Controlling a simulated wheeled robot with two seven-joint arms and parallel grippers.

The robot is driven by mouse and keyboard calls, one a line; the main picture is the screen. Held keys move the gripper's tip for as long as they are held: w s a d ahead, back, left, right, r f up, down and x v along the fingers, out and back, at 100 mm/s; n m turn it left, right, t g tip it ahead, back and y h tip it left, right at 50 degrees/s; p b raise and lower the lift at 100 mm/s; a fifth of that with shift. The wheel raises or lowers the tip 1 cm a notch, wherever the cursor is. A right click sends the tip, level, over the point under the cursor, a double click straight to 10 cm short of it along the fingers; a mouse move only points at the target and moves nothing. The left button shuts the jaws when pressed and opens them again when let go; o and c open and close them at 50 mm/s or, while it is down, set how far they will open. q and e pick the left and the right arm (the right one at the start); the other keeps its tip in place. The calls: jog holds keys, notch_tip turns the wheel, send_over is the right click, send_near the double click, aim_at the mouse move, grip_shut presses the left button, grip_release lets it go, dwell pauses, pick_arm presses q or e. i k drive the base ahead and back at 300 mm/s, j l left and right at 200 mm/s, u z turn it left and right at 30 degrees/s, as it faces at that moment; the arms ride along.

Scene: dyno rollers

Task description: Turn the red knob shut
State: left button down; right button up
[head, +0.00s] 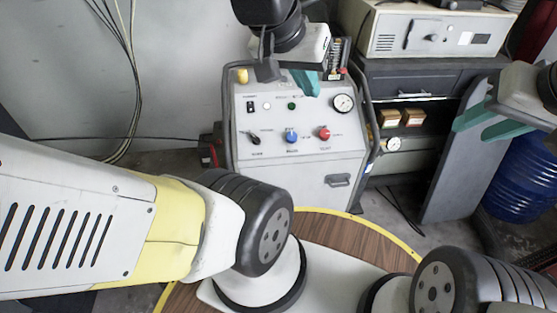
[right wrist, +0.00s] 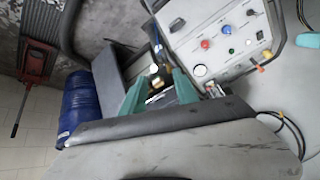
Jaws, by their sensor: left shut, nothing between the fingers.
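The red knob (head: 325,133) is on the sloped panel of a grey cart (head: 258,175), right of a blue knob (head: 291,136) and below a round gauge (head: 343,103). In the right wrist view the red knob (right wrist: 205,44) shows clear of both grippers. My left gripper (head: 307,88) is in front of the panel's top edge, above the red knob in the picture. Its teal fingers are together and empty. My right gripper (head: 487,127) is at the right, away from the panel, fingers apart. It also shows open and empty in its wrist view (right wrist: 158,85).
A black knob (head: 254,139) and green lamp (head: 291,106) share the panel. Dark frame tubes flank the cart. A dark cabinet (head: 415,78) with an instrument (head: 435,32) on top stands right. A blue drum (head: 522,180) stands far right.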

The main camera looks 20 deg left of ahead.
aim_at(325, 135)
jog(key=k+j, duration=0.55)
jog(key=k, duration=0.15)
jog(key=k+j, duration=0.5)
jog(key=k, duration=0.15)
jog(key=k+j, duration=0.55)
jog(key=k, duration=0.15)
jog(key=i+j+u, duration=0.1)
jog(key=i, duration=0.4)
jog(key=i+j, duration=0.3)
jog(key=i, duration=0.25)
jog(key=i+j+u, duration=0.15)
jog(key=i, duration=0.35)
